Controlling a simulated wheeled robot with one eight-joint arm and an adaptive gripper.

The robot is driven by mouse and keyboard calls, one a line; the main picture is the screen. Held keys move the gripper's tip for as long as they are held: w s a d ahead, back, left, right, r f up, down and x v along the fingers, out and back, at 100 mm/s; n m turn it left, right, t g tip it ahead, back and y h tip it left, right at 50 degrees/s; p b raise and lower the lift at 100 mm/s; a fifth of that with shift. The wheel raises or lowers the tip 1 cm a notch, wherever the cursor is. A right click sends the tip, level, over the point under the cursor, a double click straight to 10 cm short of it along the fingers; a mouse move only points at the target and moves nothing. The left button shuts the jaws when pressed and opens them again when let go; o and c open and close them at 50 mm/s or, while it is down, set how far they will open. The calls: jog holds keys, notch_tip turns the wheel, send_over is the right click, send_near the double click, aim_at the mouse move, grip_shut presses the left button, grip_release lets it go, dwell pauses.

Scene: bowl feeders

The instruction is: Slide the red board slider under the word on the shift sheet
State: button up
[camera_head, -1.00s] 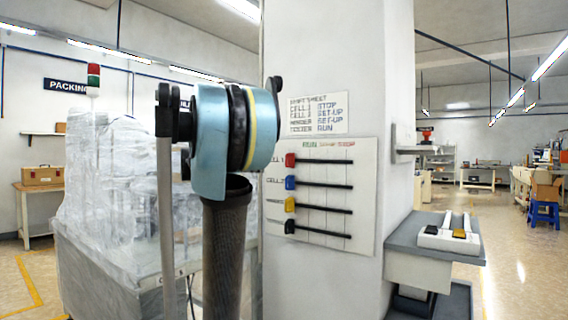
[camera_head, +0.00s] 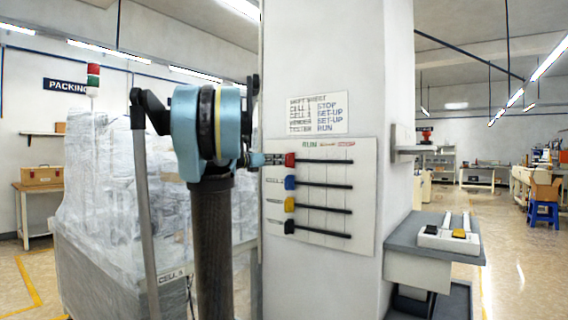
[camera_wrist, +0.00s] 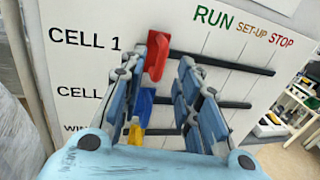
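The red slider (camera_head: 290,159) sits at the left end of the top slot, in the CELL 1 row of the white board (camera_head: 362,215). It is left of the RUN heading. The headings read RUN, SET-UP, STOP from left to right. The shift sheet (camera_head: 318,114) above the board reads STOP for CELL 1. My gripper (camera_wrist: 160,68) is open in the wrist view, its fingers to the left and right of the red slider (camera_wrist: 157,55). The left finger is close to the slider; I cannot tell whether it touches. In the head view the fingertips are at the board's left edge.
Blue (camera_head: 290,182), yellow (camera_head: 289,204) and black (camera_head: 289,226) sliders sit at the left ends of the lower slots. A grey shelf (camera_head: 405,236) juts out right of the pillar. A plastic-wrapped machine (camera_head: 100,190) stands at left.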

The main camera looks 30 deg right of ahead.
aim_at(286, 157)
jog(key=shift+w+d, duration=0.2)
jog(key=shift+d, duration=0.8)
jog(key=shift+w+d, duration=0.2)
jog(key=shift+d, duration=0.85)
jog(key=shift+w+d, duration=0.2)
jog(key=shift+d, duration=0.8)
grip_shut()
